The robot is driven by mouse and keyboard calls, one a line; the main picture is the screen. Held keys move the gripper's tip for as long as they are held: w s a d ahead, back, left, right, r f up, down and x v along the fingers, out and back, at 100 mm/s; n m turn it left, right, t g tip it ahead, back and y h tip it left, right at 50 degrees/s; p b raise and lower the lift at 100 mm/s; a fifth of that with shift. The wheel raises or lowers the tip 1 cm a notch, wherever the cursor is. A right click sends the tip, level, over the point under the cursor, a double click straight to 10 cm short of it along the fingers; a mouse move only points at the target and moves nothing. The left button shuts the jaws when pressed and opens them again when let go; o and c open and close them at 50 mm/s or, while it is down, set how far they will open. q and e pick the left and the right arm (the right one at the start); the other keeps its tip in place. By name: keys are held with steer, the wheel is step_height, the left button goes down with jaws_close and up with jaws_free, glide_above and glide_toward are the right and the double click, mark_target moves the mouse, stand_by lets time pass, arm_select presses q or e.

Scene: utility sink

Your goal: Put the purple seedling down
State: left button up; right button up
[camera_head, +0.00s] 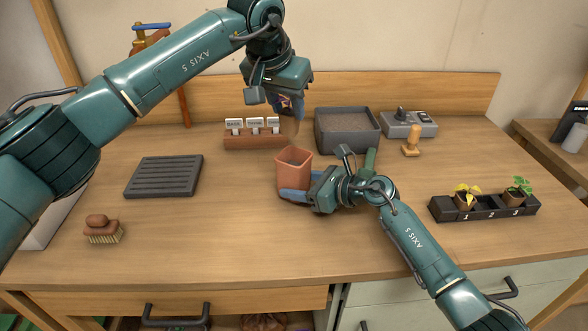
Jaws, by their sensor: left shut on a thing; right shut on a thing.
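My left gripper (289,104) is shut, pointing down above the table's back middle. Dark purple leaves (287,103) show at its fingers, with a tan tapered piece (291,128) below; I take this for the purple seedling, mostly hidden by the gripper. It hangs just above and behind an empty-looking terracotta square pot (294,172). My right gripper (293,194) is shut on that pot, its blue fingers low on the pot's side. A black tray (484,213) at the right holds a yellow seedling (466,196) at 1 and a green seedling (516,190) at 3; place 2 looks empty.
A label holder (253,141) and a grey soil bin (347,130) stand behind the pot. A grey device (409,124) and a wooden stamp-like tool (411,141) are farther right. A ribbed dark mat (163,177) and a brush (103,229) lie left. The front middle is clear.

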arm_select(q)
steer(key=shift+d+r, duration=0.1)
steer(key=shift+d, duration=0.25)
step_height(320, 180, down, 10)
steer(key=shift+r, duration=0.25)
steer(key=shift+f, duration=0.15)
steer(key=o, duration=1.1)
steer(key=shift+d, duration=0.1)
steer(key=shift+c, duration=0.2)
steer(key=shift+r, duration=0.2)
arm_select(e)
steer(key=shift+r, duration=0.1)
arm_select(q)
steer(key=v, duration=1.2)
steer(key=shift+w, duration=0.1)
steer(key=shift+f, duration=0.1)
arm_select(e)
steer(key=o, duration=0.8)
